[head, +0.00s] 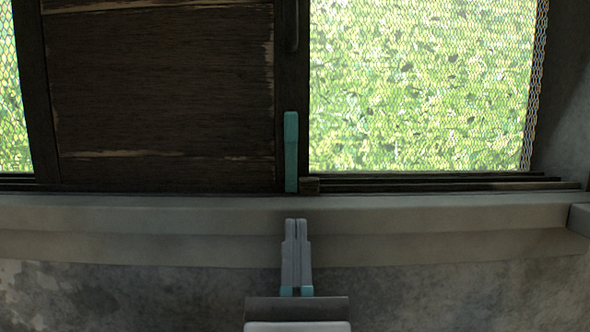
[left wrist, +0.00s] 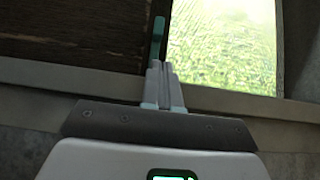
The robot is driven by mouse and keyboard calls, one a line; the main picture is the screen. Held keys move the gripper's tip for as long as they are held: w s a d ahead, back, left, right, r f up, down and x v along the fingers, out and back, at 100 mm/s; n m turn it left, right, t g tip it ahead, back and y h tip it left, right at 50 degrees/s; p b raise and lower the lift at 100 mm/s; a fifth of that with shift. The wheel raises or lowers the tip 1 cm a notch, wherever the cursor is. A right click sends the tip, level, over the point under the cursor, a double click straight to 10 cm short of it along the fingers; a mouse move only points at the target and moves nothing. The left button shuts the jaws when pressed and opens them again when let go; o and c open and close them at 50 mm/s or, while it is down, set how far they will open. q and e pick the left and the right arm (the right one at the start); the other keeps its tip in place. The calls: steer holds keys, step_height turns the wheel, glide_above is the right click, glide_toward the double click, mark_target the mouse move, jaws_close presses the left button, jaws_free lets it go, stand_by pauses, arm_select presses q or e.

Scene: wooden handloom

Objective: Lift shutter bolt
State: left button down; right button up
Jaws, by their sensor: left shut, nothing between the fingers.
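The shutter bolt (head: 291,150) is a narrow teal upright bar at the right edge of the dark wooden shutter (head: 165,95), with its lower end at the window track. It also shows in the left wrist view (left wrist: 158,30), just beyond my fingertips. My left gripper (head: 296,222) is shut and empty. Its fingers point at the window, below the bolt in the head view, with a visible gap between fingertips and bolt. The gripper also shows in the left wrist view (left wrist: 160,66), its fingers together. My right gripper is in neither view.
A pale sill (head: 430,215) runs across under the window. A small wooden block (head: 309,185) sits on the track (head: 430,184) just right of the bolt. Wire mesh (head: 420,85) covers the bright opening at right. A dark handle (head: 291,28) is above the bolt.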

mark_target(295, 124)
arm_select(q)
steer(key=p+x, duration=0.1)
steer(key=x, duration=0.9)
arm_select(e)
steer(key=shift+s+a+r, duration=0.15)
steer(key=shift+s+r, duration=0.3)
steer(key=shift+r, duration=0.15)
arm_select(q)
steer(key=shift+r+p, duration=0.3)
steer(key=shift+r, duration=1.5)
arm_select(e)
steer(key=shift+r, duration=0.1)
arm_select(q)
steer(key=shift+f, duration=0.1)
